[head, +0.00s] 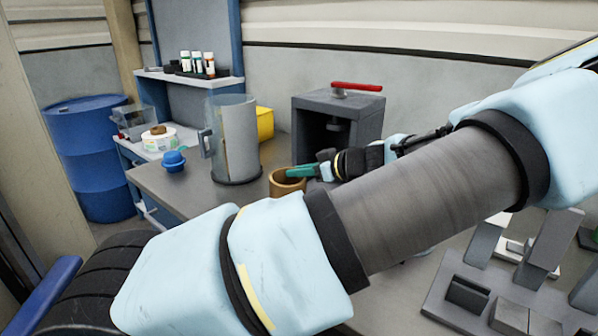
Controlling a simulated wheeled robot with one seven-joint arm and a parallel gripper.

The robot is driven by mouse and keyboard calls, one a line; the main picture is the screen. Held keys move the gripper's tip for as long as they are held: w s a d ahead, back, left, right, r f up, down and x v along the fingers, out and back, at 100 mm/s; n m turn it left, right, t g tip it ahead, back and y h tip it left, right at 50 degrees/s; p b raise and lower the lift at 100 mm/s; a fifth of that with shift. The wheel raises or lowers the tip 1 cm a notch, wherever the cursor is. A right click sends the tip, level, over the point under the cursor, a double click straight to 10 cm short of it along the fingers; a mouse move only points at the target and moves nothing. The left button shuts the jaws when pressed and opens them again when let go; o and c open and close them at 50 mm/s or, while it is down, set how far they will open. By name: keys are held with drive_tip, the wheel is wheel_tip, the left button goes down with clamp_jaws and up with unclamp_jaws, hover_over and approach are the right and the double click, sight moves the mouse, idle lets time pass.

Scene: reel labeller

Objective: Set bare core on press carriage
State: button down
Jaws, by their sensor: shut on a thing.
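The bare core (284,187), a short brown ring, is at the middle of the head view. My gripper (300,171), with green fingers, is shut on the core's rim at its right side. I cannot tell whether the core touches the bench or hangs just above it. The press (365,114) is a dark grey box frame with a red handle (357,87) on top. It stands behind and to the right of the core. The carriage cannot be made out; my arm hides the area in front of the press.
A clear cylinder guard (238,140) stands left of the core. A blue knob-like piece (174,161) and a white roll (159,139) lie farther left. A yellow bin (265,123) is behind. Grey fixtures (500,290) fill the right front. A blue drum (88,155) stands far left.

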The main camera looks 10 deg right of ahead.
drive_tip(key=shift+r, duration=0.2)
drive_tip(key=shift+r+p, duration=0.4)
drive_tip(key=shift+r, duration=0.3)
drive_tip(key=shift+s+d, duration=0.1)
drive_tip(key=shift+s, duration=0.1)
idle(0.6)
drive_tip(key=shift+f+b, duration=1.05)
drive_tip(key=shift+f, duration=0.1)
drive_tip(key=c, duration=1.1)
unclamp_jaws()
drive_tip(key=p+v, duration=0.4)
drive_tip(key=v, duration=0.7)
